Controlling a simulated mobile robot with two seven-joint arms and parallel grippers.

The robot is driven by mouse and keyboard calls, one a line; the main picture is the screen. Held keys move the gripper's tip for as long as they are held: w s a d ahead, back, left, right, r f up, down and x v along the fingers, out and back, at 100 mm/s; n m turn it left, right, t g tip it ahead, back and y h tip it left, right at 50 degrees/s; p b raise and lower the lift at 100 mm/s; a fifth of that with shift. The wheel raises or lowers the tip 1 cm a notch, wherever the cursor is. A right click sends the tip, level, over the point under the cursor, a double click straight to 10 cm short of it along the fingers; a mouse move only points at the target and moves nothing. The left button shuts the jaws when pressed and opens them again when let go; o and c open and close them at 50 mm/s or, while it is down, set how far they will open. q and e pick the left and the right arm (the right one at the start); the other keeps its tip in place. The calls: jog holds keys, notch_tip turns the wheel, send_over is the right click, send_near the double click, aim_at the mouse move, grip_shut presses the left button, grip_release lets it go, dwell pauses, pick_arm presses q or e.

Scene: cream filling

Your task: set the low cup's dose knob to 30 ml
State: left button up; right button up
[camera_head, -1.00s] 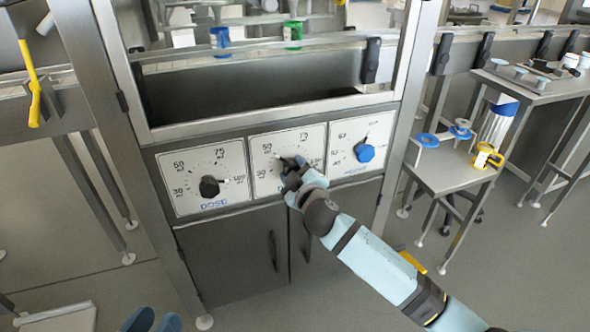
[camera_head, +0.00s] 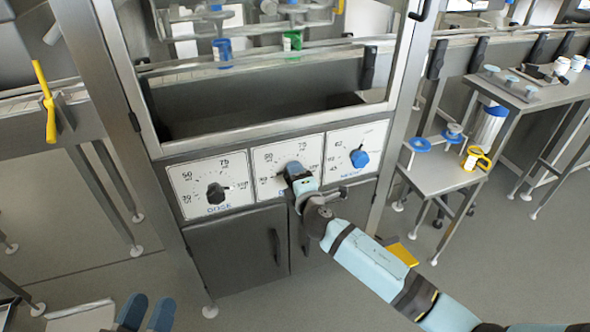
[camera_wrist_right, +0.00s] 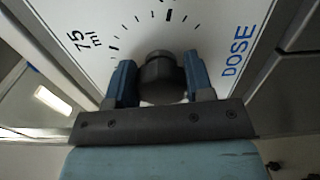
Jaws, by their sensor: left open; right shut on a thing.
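My right gripper (camera_head: 292,171) is at the middle dial panel (camera_head: 275,153) of the machine. In the right wrist view its blue fingers (camera_wrist_right: 161,84) are shut around a dark round knob (camera_wrist_right: 160,72). The white dial there shows DOSE and 75 ml; the knob's pointer and set value are hidden. The left panel (camera_head: 183,182), also a DOSE dial, has a free black knob (camera_head: 215,193). My left gripper (camera_head: 146,312) is open and empty at the bottom edge. A blue cup (camera_head: 222,50) and a green cup (camera_head: 291,41) are above; I cannot tell which is low.
A third panel with a blue knob (camera_head: 359,158) is right of the middle one. Cabinet doors with a handle (camera_head: 274,246) lie below. A small side table (camera_head: 436,175) at the right holds blue-topped items and a yellow-handled one.

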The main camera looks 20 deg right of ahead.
pick_arm(q)
jog(key=shift+a+f+g+y+p, duration=0.3)
jog(key=shift+f+g+y+p, duration=0.05)
jog(key=shift+f, duration=0.5)
jog(key=shift+a+f+g+y+p, duration=0.3)
jog(key=shift+f+g+y+p, duration=0.05)
jog(key=shift+f, duration=0.45)
pick_arm(e)
jog(key=shift+n, duration=1.2)
jog(key=o, duration=0.9)
pick_arm(q)
jog(key=f, duration=0.1)
jog(key=a+f+g+p, duration=0.1)
jog(key=f+y, duration=0.1)
jog(key=shift+s+a, duration=0.2)
jog(key=shift+s, duration=0.1)
pick_arm(e)
jog(key=s, duration=1.3)
jog(key=shift+s+d, duration=0.25)
jog(key=shift+s, duration=0.15)
pick_arm(q)
jog(key=shift+d+r, duration=0.1)
jog(key=shift+d, duration=0.05)
